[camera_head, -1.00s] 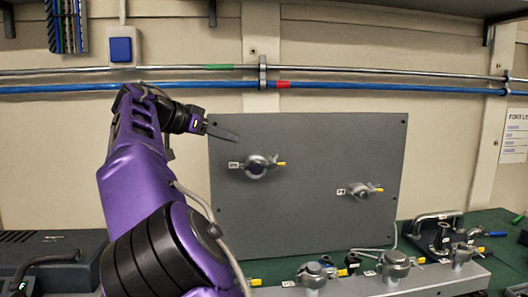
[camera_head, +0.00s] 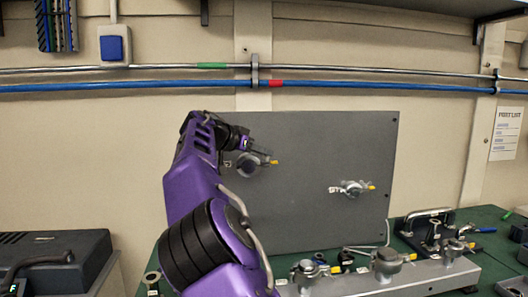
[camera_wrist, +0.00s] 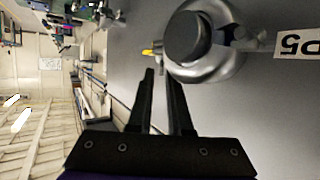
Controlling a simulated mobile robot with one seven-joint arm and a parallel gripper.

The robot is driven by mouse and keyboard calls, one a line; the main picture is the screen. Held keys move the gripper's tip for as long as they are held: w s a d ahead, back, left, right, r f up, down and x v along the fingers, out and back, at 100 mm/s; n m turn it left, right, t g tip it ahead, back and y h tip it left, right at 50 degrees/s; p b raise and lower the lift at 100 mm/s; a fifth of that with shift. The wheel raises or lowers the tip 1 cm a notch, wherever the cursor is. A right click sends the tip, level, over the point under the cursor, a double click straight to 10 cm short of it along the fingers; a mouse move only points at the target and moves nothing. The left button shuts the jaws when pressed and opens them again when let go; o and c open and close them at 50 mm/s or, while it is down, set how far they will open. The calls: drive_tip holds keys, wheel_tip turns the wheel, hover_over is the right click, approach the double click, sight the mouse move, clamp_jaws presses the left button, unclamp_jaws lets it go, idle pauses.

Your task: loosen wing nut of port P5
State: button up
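Port P5 is a round metal flange with a dark cap and a clamp ring around it, on the grey upright panel. In the wrist view the port (camera_wrist: 190,38) is large at the top, beside its inverted P5 label (camera_wrist: 298,44). A small yellow-tipped part, apparently the wing nut (camera_wrist: 148,52), sticks out at the clamp's left side. In the head view the port (camera_head: 250,167) is partly hidden by my arm, its yellow tip (camera_head: 274,162) showing. My gripper (camera_wrist: 160,76) has a narrow gap between its fingers, with nothing between them. Its fingertips appear just below the yellow-tipped part.
A second clamped port (camera_head: 352,188) is on the panel (camera_head: 310,140) to the right. Several more clamped ports stand on a metal rail (camera_head: 420,278) in front. A bracket with a handle (camera_head: 428,222) is on the green bench at right. Pipes (camera_head: 150,88) run along the wall.

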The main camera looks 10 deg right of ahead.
drive_tip(key=shift+w+d+f, duration=0.15)
drive_tip(key=shift+d, duration=0.1)
clamp_jaws()
idle(1.4)
